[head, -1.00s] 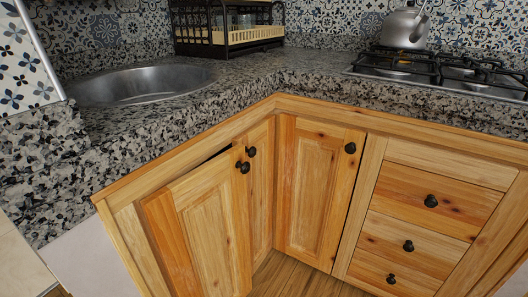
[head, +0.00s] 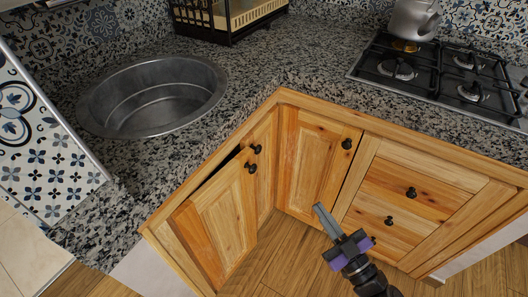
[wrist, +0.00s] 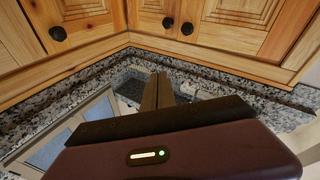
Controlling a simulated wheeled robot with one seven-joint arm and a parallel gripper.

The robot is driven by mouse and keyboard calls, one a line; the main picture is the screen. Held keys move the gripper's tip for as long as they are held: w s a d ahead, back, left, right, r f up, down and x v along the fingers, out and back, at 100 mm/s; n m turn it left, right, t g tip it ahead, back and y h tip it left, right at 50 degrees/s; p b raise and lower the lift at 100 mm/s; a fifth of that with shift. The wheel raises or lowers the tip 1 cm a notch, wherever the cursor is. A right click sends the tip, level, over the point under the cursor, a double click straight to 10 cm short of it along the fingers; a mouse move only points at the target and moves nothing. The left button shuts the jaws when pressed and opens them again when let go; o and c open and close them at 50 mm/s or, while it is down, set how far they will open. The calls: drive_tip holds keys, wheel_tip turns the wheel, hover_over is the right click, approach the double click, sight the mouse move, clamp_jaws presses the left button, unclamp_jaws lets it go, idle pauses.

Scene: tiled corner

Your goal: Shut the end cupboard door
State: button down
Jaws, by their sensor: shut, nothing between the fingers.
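The end cupboard door (head: 215,229) is the leftmost wooden door in the head view. It stands ajar, with a dark gap along its top edge. Its round black knob (head: 252,167) is near its upper right corner. The wrist view appears upside down and shows this door (wrist: 247,14) at the upper right. My gripper (head: 319,208) is shut and empty, in front of the corner doors and to the right of the end door, apart from it. Its closed fingers also show in the wrist view (wrist: 157,92).
A neighbouring door with a black knob (head: 256,149) sits beside the end door. Another corner door (head: 314,160) and drawers (head: 405,195) are to the right. Above are the granite worktop (head: 262,88), round sink (head: 155,95) and gas hob (head: 430,75). Wooden floor (head: 275,262) is open in front.

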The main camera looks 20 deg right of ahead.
drive_tip(key=w+r+n+g+y+p, duration=0.1)
drive_tip(key=w+r+y+p, duration=0.15)
drive_tip(key=w+p, duration=0.2)
drive_tip(key=g+y, duration=0.4)
approach(255, 167)
drive_tip(key=x, duration=0.6)
drive_tip(key=shift+w+a+f+b, duration=0.25)
drive_tip(key=shift+w+f+b, duration=0.05)
drive_tip(key=shift+f+b, duration=0.1)
drive_tip(key=shift+r, duration=0.1)
drive_tip(key=shift+d+p+x, duration=0.15)
drive_tip(key=shift+p+x, duration=0.05)
drive_tip(key=shift+x, duration=0.7)
drive_tip(key=shift+d+p+x, duration=0.15)
drive_tip(key=shift+p+x, duration=0.05)
drive_tip(key=shift+x, duration=0.7)
drive_tip(key=shift+w+a+r, duration=0.1)
drive_tip(key=shift+w, duration=0.1)
drive_tip(key=shift+a, duration=0.1)
drive_tip(key=shift+s, duration=0.1)
